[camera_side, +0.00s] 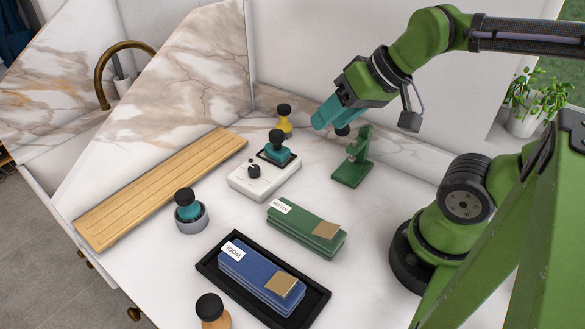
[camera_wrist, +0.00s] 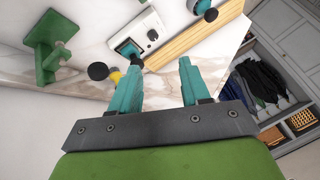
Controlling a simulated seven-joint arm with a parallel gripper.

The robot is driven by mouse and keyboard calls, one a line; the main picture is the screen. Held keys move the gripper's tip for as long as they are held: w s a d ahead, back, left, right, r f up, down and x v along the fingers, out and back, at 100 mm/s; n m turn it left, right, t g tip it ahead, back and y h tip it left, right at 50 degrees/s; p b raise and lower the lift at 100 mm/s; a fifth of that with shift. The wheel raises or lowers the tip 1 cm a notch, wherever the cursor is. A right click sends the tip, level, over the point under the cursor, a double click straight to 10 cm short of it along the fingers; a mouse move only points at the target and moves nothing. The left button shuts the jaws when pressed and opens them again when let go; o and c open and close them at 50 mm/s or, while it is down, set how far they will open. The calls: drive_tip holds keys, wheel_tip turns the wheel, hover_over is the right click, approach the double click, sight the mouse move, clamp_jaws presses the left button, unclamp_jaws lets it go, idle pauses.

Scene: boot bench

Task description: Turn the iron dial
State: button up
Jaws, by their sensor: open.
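A white box (camera_side: 248,184) stands on the bench near the wooden board, with a small black dial (camera_side: 254,170) on its top. A teal block with a black knob (camera_side: 277,148) sits on a black pad at the far end of the box. In the wrist view the box (camera_wrist: 124,28) and its dial (camera_wrist: 153,34) show beyond the fingertips, with the dial unobstructed. My gripper (camera_side: 328,114) has teal fingers and is raised above the bench, to the right of the box and apart from it. In the wrist view the fingers (camera_wrist: 160,66) are spread, with nothing between them.
A green stand (camera_side: 352,175) and a yellow piece with a black knob (camera_side: 284,122) are near my gripper. A grey ring (camera_side: 193,226) holds a teal knobbed piece. Green blocks (camera_side: 305,232) and blue WOOL blocks (camera_side: 250,276) lie in front. A wooden board (camera_side: 160,190) lies left.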

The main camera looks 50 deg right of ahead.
drive_tip(key=shift+o, duration=0.6)
drive_tip(key=shift+f, duration=0.25)
drive_tip(key=m+g+h, duration=0.2)
drive_tip(key=m+g, duration=0.3)
drive_tip(key=g, duration=0.2)
hover_over(254, 167)
drive_tip(key=shift+f, duration=2.05)
wheel_tip(254, 167, down, 16)
drive_tip(key=shift+a+f, duration=0.1)
clamp_jaws()
